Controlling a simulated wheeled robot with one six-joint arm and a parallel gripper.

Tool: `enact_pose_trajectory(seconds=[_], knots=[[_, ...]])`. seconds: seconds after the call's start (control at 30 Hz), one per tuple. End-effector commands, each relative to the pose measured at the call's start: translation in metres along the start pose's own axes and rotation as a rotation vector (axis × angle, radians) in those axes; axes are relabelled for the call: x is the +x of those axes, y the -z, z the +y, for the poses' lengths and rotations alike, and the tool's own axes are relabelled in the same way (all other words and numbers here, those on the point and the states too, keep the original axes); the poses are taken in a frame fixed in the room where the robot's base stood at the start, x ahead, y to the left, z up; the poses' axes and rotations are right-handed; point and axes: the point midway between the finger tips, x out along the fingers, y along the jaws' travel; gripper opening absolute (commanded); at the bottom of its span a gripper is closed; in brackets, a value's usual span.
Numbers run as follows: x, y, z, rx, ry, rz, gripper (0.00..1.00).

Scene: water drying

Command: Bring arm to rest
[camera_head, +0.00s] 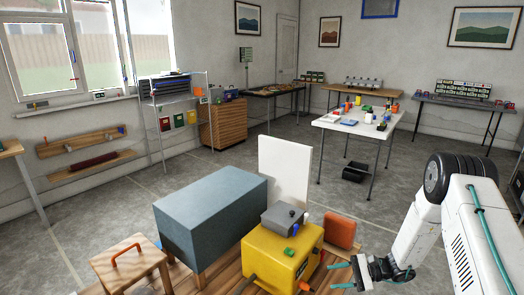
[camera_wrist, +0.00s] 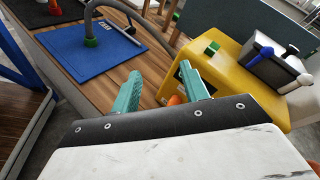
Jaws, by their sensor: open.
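My gripper (camera_head: 341,274) is at the lower right in the head view, on my white arm, with its two teal fingers apart and nothing between them. In the wrist view my gripper (camera_wrist: 160,88) shows the same two fingers spread. The gripper is to the right of a yellow box (camera_head: 272,262) with a grey block (camera_head: 284,218) on top. The yellow box (camera_wrist: 228,66) is on the right in the wrist view, beyond the right finger. Whether the fingers touch anything below cannot be told.
A blue-grey box (camera_head: 212,205), a wooden stool (camera_head: 127,262) and an orange block (camera_head: 341,229) stand near the yellow box. The wrist view shows a blue mat (camera_wrist: 85,60) with a grey hose (camera_wrist: 88,20). A white table (camera_head: 333,124) stands farther back. Open grey floor lies between.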

Motion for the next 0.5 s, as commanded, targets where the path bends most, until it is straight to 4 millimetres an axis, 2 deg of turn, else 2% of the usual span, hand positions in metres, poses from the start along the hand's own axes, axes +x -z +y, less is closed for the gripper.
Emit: enact_pose_trajectory(seconds=[0.03,0.1,0.5], knots=[[-0.003,-0.023,-0.005,-0.019,-0.058,-0.003,0.45],[-0.007,-0.051,-0.007,-0.039,-0.138,-0.003,0.45],[-0.038,-0.198,-0.001,-0.187,-0.543,0.055,0.45]])
